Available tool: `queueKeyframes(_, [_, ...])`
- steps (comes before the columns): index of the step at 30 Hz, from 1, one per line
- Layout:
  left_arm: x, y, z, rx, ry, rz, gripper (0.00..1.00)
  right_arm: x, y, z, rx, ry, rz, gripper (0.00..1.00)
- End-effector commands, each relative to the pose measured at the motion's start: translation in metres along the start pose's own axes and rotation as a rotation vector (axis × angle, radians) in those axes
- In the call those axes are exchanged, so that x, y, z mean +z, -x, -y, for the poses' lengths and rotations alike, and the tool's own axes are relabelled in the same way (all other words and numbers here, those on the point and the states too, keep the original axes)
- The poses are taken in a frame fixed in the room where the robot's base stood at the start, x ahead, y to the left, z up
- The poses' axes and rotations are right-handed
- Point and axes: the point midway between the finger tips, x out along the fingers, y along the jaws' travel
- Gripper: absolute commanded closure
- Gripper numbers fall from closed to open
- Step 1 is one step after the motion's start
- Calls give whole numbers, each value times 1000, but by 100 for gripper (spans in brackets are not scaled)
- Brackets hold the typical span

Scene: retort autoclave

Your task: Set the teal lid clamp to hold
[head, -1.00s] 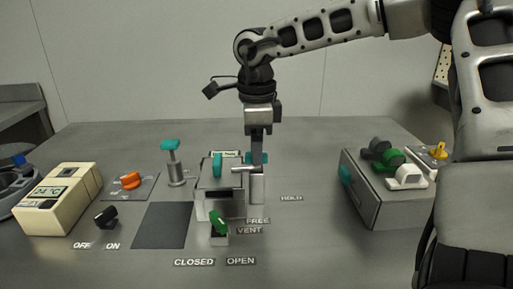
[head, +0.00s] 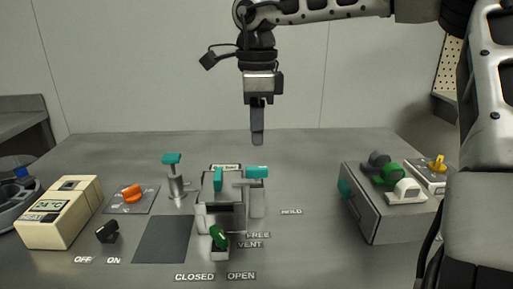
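The teal-topped clamp (head: 257,172) stands at the right side of the small metal autoclave (head: 213,218), with a grey bar reaching left from it over the lid. The HOLD label (head: 291,212) lies to its right and the FREE label (head: 258,235) in front of it. I cannot tell which label the clamp is set to. A second teal handle (head: 217,180) stands upright on the lid. My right gripper (head: 257,140) points down above the clamp, apart from it and empty. Its fingers line up edge-on, so its opening is hidden. My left gripper is out of view.
A green vent handle (head: 218,237) is at the autoclave's front. A teal-topped post (head: 173,176), orange knob (head: 132,193), black switch (head: 107,231) and cream temperature box (head: 62,212) stand left. A grey box (head: 377,207) with coloured knobs stands right. The back table is clear.

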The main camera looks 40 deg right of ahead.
Motion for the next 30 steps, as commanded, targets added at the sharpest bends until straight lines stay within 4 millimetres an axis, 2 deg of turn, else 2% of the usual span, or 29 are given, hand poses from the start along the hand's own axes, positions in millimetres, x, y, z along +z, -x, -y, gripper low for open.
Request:
queueKeyframes(1, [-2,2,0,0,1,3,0,1,17,1,-6,0,2,65])
queueKeyframes(6, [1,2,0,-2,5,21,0,0,51,1,-3,0,1,65])
queueKeyframes(12, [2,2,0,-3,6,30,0,0,74,0,-3,1,1,65])
queueKeyframes(30, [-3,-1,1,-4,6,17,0,0,77,0,-1,1,1,65])
